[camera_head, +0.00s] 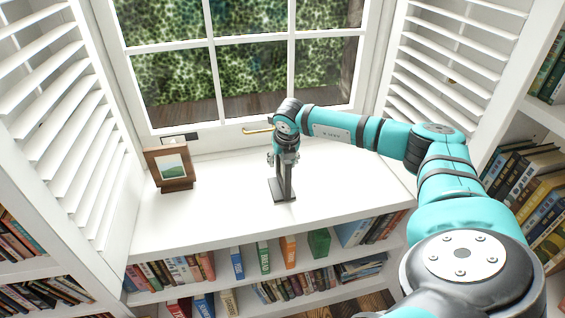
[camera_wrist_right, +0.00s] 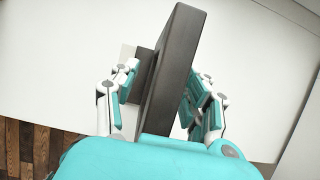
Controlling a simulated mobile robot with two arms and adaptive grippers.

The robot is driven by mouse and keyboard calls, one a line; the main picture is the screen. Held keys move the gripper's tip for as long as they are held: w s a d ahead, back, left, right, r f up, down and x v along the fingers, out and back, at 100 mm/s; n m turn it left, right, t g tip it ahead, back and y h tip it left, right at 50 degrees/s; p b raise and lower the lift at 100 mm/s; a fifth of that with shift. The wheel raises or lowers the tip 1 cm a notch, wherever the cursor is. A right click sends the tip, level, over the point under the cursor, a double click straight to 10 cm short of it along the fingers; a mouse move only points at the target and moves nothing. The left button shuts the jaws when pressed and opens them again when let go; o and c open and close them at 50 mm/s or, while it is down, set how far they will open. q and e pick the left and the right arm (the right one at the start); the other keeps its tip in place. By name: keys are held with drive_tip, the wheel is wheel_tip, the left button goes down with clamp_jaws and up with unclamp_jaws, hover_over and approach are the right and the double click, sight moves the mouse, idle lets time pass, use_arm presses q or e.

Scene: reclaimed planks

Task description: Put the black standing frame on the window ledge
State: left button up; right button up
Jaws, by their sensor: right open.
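The black standing frame (camera_head: 283,186) stands upright on the white window ledge (camera_head: 220,212), near its middle. In the head view it is seen edge-on, with its base on the ledge. My right gripper (camera_head: 283,160) is above it, pointing down, with its fingers around the frame's upper part. In the right wrist view the dark frame (camera_wrist_right: 170,75) runs between the fingers of the right gripper (camera_wrist_right: 160,95). The fingers are open, one on each side, and the right-hand one is close to the frame. My left gripper is in neither view.
A brown wooden picture frame (camera_head: 170,167) stands at the ledge's left end. The window (camera_head: 240,60) is behind, with a brass handle (camera_head: 257,131). White shutters (camera_head: 60,110) flank the ledge. Bookshelves (camera_head: 200,252) lie below its front edge. The ledge is clear on both sides of the black frame.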

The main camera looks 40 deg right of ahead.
drive_tip(key=shift+w+d+f, duration=0.15)
drive_tip(key=shift+w+f, duration=0.2)
drive_tip(key=shift+f, duration=0.3)
drive_tip(key=shift+r, duration=0.1)
drive_tip(key=shift+s, duration=0.1)
drive_tip(key=shift+f+b, duration=0.25)
drive_tip(key=shift+b, duration=0.05)
clamp_jaws()
